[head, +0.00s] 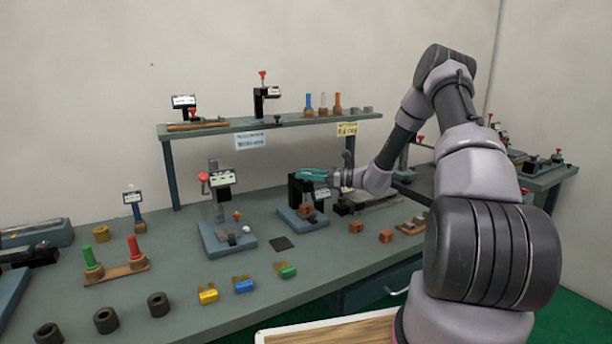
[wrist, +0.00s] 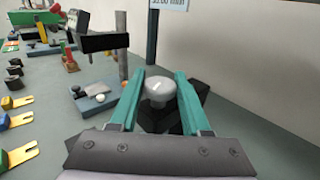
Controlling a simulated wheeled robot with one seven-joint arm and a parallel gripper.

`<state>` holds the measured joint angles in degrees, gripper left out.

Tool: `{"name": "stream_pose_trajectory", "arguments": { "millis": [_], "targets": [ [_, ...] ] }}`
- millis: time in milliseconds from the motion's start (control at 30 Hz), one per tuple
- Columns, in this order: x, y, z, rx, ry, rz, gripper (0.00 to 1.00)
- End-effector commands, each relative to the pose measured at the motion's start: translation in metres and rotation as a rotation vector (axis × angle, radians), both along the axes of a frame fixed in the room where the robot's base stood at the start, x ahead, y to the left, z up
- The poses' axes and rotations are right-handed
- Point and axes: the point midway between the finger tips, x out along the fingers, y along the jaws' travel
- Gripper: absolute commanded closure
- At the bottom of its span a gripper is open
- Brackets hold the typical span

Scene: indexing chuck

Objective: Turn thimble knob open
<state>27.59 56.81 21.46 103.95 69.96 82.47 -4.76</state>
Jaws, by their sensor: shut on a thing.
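The thimble knob (wrist: 160,88) is a pale grey, round-topped knob on a dark block (wrist: 190,95) in the wrist view. My gripper (wrist: 159,76) has its two teal fingers on either side of the knob, shut on it. In the head view my gripper (head: 312,175) is at the top of a black upright fixture (head: 294,191) that stands on a blue base plate (head: 314,225). The knob itself is hidden there behind the fingers. A brownish block (head: 306,210) sits low on the fixture.
A second stand with a red knob and display (head: 222,178) is to the left on the bench (head: 180,262). A raised shelf (head: 240,126) with gauges and coloured tools is behind. Yellow (head: 208,296), blue (head: 243,287) and green (head: 287,272) pieces lie in front, along with dark rings (head: 106,320).

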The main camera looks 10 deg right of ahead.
Motion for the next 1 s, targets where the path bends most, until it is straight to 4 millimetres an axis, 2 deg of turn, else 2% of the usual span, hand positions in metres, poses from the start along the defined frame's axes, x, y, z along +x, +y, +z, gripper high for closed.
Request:
{"name": "stream_pose_trajectory", "arguments": {
  "millis": [700,1000],
  "targets": [
    [0.0021,0.0005,0.0000,0.004,-0.002,0.676,1.00],
    [0.0015,0.0010,0.0004,0.004,-0.003,0.890,1.00]
  ]
}}
